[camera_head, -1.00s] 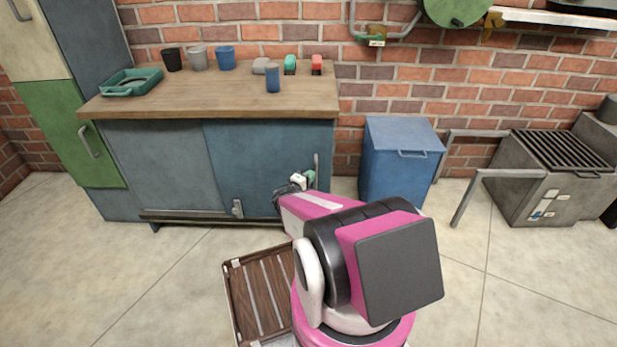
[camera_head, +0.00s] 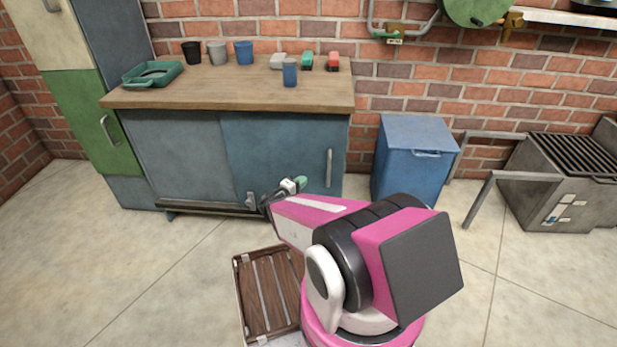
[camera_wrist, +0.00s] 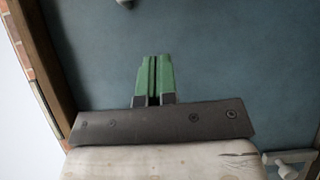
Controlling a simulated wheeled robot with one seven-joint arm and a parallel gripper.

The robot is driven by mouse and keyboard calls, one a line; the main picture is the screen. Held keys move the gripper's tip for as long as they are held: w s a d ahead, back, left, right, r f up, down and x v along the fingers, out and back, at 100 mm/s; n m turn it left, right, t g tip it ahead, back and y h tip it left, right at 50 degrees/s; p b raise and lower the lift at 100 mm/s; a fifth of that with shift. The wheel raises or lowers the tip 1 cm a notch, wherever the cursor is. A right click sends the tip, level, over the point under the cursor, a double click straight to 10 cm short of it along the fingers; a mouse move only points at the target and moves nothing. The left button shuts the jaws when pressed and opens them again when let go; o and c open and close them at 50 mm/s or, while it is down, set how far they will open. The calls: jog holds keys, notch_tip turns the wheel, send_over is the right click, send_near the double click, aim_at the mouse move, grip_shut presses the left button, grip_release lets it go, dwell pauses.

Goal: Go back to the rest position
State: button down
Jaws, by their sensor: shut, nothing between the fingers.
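My gripper (camera_wrist: 153,80) shows in the wrist view with its two green fingers together and nothing between them. It faces the blue cabinet front (camera_wrist: 220,60). In the head view my gripper (camera_head: 300,183) is small, at the end of my pink and white arm, in front of the lower cabinet doors (camera_head: 270,155). It is below the wooden worktop (camera_head: 225,95), apart from the things on it.
The worktop bears a green tray (camera_head: 152,75), a black cup (camera_head: 191,53), a grey cup (camera_head: 217,53), blue cups and small items. A blue bin (camera_head: 412,165) and a grill (camera_head: 565,180) stand right. A slatted wooden crate (camera_head: 238,290) lies on the floor. Floor at left is clear.

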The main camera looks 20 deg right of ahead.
jog(key=shift+v, duration=1.2)
jog(key=s+d+m+g+y, duration=0.35)
jog(key=m+g+y, duration=0.25)
jog(key=g, duration=0.4)
jog(key=a+r+y, duration=0.4)
jog(key=a+y, duration=0.3)
jog(key=y, duration=0.2)
jog(key=shift+a+r+m, duration=0.35)
jog(key=shift+a+m, duration=0.05)
